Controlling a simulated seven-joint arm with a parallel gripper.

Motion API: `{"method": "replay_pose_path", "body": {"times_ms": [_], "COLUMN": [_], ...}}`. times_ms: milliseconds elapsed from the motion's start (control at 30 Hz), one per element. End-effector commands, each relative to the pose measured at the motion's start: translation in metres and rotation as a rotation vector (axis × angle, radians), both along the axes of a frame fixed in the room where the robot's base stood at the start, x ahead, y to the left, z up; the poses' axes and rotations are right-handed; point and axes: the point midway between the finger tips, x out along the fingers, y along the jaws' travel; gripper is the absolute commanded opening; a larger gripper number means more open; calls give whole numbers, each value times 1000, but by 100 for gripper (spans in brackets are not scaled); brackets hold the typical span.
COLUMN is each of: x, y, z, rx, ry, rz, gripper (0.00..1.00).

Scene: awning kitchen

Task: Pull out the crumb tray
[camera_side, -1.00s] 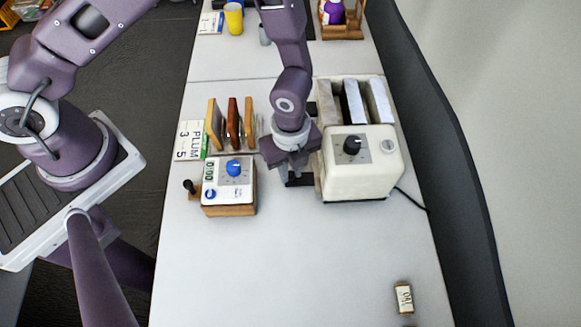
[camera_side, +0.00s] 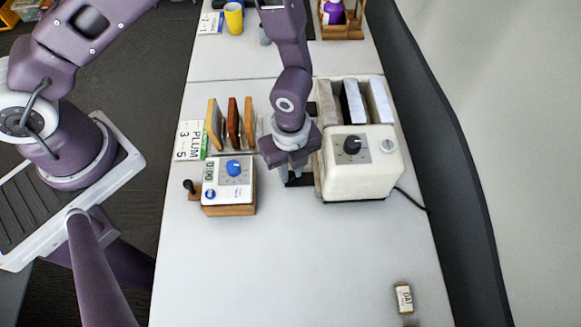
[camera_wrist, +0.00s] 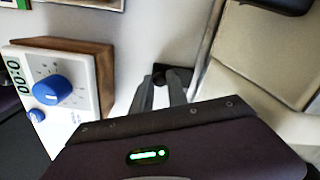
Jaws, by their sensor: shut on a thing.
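The cream toaster (camera_side: 360,175) with a black dial stands on the white counter. The dark crumb tray (camera_side: 301,181) sticks out low from the toaster's left side. In the wrist view, the end of the crumb tray (camera_wrist: 183,74) shows at my fingertips. My gripper (camera_side: 289,174) is beside the toaster's left side, pointing down, with its fingers shut on the tray's end. In the wrist view, my gripper (camera_wrist: 160,82) covers part of the tray. The rest of the tray is hidden by the toaster and my gripper.
A timer box with a blue knob (camera_side: 233,168) stands close on the left. Upright boards in a rack (camera_side: 232,125) stand behind it. The toaster's cord (camera_side: 411,199) trails to the right. A small labelled block (camera_side: 404,298) lies at front right. The counter in front is clear.

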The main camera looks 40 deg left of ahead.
Motion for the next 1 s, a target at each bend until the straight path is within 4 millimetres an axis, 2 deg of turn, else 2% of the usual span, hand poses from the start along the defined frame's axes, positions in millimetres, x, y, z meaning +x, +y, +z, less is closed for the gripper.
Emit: {"method": "replay_pose_path", "body": {"times_ms": [133,400,667,700,767,800,1000], "x": [0,-22,-23,-23,-23,-23,-23], "y": [1,23,23,23,23,23,23], "z": [1,1,1,1,1,1,0], "rx": [0,0,-1,-1,-1,-1,0], "ry": [-3,-2,-3,-3,-2,-2,-1], "rz": [0,0,1,1,1,1,0], "gripper": [0,0,0,27,39,41,41]}}
